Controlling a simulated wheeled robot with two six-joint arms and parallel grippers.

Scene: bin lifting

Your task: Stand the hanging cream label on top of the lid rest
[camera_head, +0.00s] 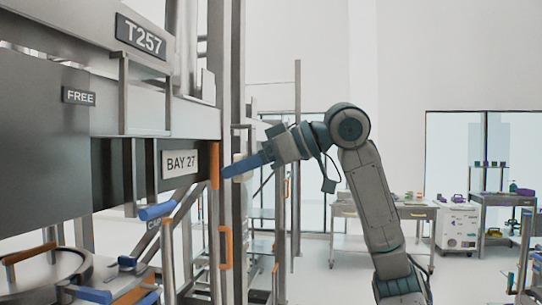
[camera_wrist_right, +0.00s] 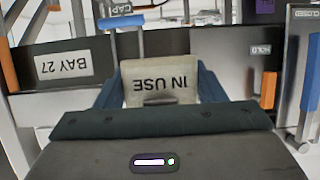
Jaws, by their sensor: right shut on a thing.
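The cream label (camera_wrist_right: 162,82), reading IN USE, shows upside down in the wrist view, between the two blue fingers of my right gripper (camera_wrist_right: 158,90). The gripper is shut on it. In the head view my right gripper (camera_head: 228,172) reaches in from the right, its blue fingers beside the upright post right of the BAY 27 plate (camera_head: 179,163). The label is hard to make out there. I cannot tell which part is the lid rest. My left gripper is not in view.
A dark panel with a FREE plate (camera_head: 79,96) and a T257 plate (camera_head: 140,36) fills the left. An orange handle (camera_head: 225,247) and a blue CAP lever (camera_head: 157,211) are below. Open floor lies right, before benches (camera_head: 385,211).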

